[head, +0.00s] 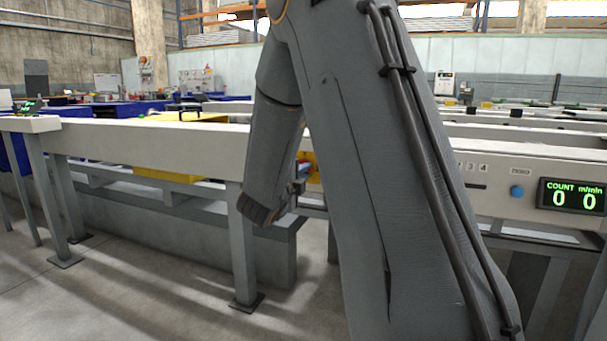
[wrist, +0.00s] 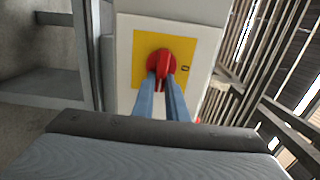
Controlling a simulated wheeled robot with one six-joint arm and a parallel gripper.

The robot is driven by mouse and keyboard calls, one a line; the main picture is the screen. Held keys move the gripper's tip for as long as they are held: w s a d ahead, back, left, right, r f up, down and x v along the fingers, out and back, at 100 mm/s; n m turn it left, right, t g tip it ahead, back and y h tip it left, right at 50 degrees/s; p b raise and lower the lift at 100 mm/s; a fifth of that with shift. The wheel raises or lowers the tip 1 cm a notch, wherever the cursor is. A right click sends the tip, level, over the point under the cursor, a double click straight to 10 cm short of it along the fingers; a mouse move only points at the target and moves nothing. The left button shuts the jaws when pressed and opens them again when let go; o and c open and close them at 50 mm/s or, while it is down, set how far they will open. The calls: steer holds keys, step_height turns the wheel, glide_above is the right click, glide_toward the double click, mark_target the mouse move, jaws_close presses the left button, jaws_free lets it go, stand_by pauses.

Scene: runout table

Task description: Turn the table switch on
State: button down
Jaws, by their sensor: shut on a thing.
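The table switch is a red rotary knob (wrist: 161,63) on a yellow plate (wrist: 187,47), which sits on a pale box. My gripper (wrist: 162,77) reaches up to it in the wrist view, its two bluish fingers closed on the knob's handle. A dark mark shows on the yellow plate to the right of the knob. In the head view my arm covers most of the switch; only a bit of the yellow plate (head: 313,174) shows behind it.
A runout table rail (head: 150,138) on grey legs (head: 245,250) runs across the head view. A panel with a blue button (head: 517,191) and a green display (head: 572,197) reading COUNT 0 and m/min 0 is at right. Concrete floor (head: 130,295) is clear at lower left.

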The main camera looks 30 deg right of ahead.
steer(key=shift+s+d, duration=0.1)
steer(key=shift+d, duration=0.05)
steer(key=c, duration=1.8)
jaws_free()
steer(key=shift+d, duration=0.1)
steer(key=shift+o, duration=0.2)
steer(key=shift+a, duration=0.2)
steer(key=p+v, duration=0.2)
steer(key=v, duration=0.5)
steer(key=shift+s+a, duration=0.2)
steer(key=shift+a, duration=0.1)
